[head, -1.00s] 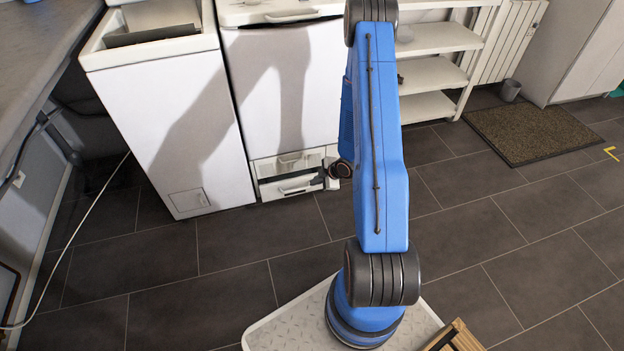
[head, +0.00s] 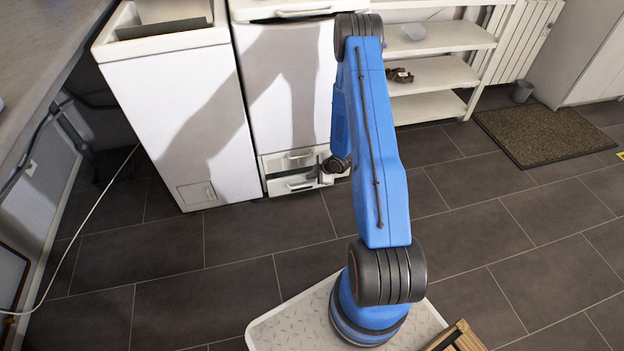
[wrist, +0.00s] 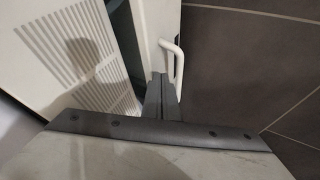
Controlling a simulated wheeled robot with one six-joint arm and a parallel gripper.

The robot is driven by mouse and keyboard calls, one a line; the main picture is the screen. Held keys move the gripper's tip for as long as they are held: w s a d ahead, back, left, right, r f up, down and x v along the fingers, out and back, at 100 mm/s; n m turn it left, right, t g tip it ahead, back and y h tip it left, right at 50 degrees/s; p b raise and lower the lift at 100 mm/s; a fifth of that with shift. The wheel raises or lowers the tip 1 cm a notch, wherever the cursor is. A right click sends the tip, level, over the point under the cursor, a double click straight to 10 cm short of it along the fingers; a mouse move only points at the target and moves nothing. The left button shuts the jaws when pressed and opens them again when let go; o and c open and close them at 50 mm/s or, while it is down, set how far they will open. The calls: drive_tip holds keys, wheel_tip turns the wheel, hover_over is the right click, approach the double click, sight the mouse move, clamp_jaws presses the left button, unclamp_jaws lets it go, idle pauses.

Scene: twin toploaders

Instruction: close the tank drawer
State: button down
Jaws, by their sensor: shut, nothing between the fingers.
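Two small white drawers sit at the foot of the right toploader (head: 285,85). The lower drawer (head: 291,186) stands a little out, with a dark gap above its front; the upper drawer (head: 288,161) looks flush. I cannot tell by label which is the tank drawer. My gripper (head: 321,173) is at the right end of the lower drawer, partly hidden by my arm. In the wrist view its shut, empty fingers (wrist: 162,98) point at a white drawer front (wrist: 153,35) beside its bar handle (wrist: 174,60). I cannot tell whether they touch it.
The left toploader (head: 180,120) stands close beside the right one. White shelves (head: 435,75) are to the right, with a brown item (head: 400,75) on one. A doormat (head: 545,135) lies farther right. The dark tiled floor in front of the machines is clear.

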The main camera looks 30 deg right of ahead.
drive_tip(key=shift+w+d, duration=0.2)
drive_tip(key=shift+w, duration=0.45)
drive_tip(key=shift+w+d, duration=0.15)
drive_tip(key=shift+w, duration=0.45)
